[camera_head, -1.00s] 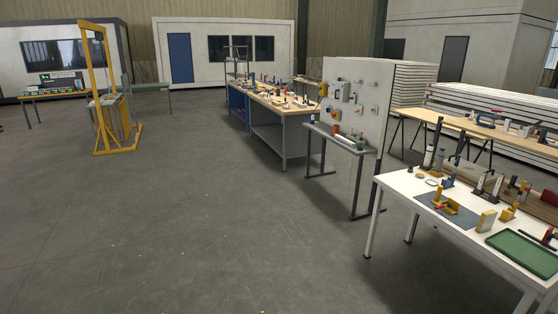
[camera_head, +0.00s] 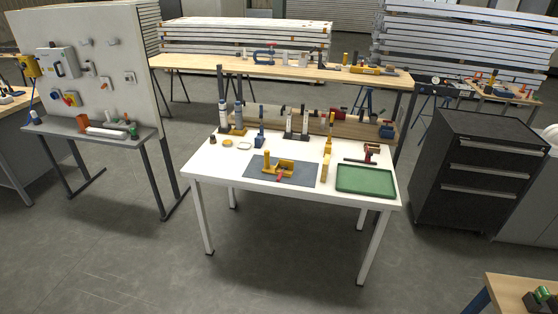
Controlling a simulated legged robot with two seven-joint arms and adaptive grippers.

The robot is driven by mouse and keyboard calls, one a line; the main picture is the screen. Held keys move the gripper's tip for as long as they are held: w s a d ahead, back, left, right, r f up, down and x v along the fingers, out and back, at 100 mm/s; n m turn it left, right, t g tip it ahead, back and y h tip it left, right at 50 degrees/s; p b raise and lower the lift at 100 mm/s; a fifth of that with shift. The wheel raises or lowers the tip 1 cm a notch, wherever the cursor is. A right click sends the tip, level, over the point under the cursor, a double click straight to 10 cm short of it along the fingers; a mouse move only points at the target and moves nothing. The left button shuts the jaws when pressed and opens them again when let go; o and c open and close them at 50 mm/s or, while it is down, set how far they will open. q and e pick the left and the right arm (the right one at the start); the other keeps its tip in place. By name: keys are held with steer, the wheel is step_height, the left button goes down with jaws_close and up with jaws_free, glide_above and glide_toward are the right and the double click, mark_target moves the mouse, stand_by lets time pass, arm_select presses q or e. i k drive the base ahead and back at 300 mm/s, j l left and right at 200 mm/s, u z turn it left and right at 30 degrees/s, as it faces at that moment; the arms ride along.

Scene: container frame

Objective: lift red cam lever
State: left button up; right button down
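A yellow fixture (camera_head: 272,167) stands on a dark grey mat on the white table (camera_head: 222,172), near the middle of the view. A small red lever (camera_head: 280,176) shows at its front right side and points down toward the mat. It is too small to tell its exact shape or whether it is the cam lever. A red clamp-like part (camera_head: 370,152) stands behind the green tray (camera_head: 365,181) on the same table. Neither of my grippers is in view.
Upright tools and a wooden rack (camera_head: 350,130) line the table's back edge. A panel on a stand (camera_head: 88,80) is at the left and a black drawer cabinet (camera_head: 468,172) at the right. A long wooden bench (camera_head: 200,62) stands behind. The floor before the table is clear.

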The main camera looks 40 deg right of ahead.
mark_target(281, 173)
steer(key=i+l+z, duration=0.25)
steer(key=i, duration=0.55)
steer(key=i+j+z, duration=0.1)
steer(key=i+z, duration=0.15)
steer(key=i, duration=0.5)
